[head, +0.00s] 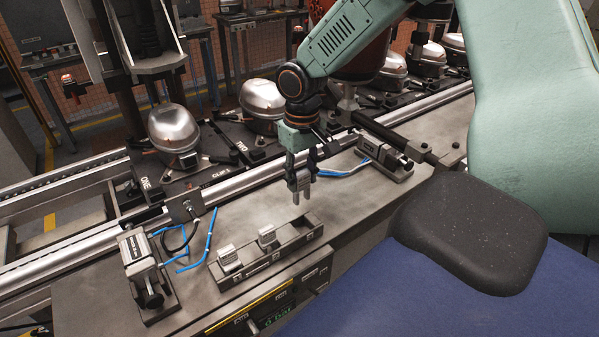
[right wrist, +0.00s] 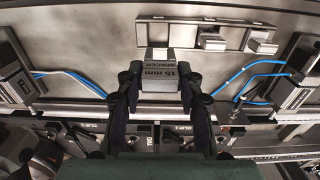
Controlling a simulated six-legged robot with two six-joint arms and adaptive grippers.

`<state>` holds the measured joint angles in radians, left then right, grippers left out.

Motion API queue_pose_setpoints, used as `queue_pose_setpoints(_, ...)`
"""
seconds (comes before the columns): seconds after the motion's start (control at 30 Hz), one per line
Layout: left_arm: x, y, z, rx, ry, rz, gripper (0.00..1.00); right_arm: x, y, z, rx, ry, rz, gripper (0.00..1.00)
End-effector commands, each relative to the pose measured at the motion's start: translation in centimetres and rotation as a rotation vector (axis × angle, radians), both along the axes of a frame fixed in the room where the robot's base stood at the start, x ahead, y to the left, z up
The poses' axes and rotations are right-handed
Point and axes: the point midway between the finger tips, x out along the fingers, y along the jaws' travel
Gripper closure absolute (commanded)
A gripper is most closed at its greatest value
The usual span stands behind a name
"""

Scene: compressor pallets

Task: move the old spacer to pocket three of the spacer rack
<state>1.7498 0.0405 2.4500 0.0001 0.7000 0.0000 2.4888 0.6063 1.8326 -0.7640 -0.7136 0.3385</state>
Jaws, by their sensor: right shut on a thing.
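My right gripper (head: 301,172) is shut on a grey spacer (right wrist: 160,76) marked "15 mm SPACER" in the right wrist view. In the head view the spacer (head: 301,186) hangs below the fingers with two prongs down, in the air behind the right end of the spacer rack (head: 247,277). The rack lies on the metal bench. One spacer (head: 229,258) sits in its left pocket and another (head: 267,237) in its middle pocket. The right pocket looks empty; the pocket numbers are too small to read. My left gripper is not in view.
A clamp (head: 147,275) with blue hoses stands left of the rack, another clamp (head: 385,158) at the right behind it. A rail (head: 235,183) runs behind the bench, with compressors (head: 173,130) on pallets beyond. Bare bench lies between gripper and rack.

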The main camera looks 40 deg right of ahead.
Motion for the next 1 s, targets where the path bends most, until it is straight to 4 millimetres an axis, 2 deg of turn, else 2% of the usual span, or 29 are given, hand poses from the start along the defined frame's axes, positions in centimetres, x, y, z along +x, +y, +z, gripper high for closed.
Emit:
queue_pose_setpoints(0.2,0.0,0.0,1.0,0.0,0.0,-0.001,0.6,-0.2,0.0,-0.1,0.0,0.002,-0.001,1.0)
queue_pose_setpoints(0.7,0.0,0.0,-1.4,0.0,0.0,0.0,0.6,0.0,0.0,-4.6,0.0,0.001,-0.001,1.0)
queue_pose_setpoints(1.0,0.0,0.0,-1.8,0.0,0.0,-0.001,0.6,0.1,0.0,-5.8,0.0,0.0,-0.001,1.0)
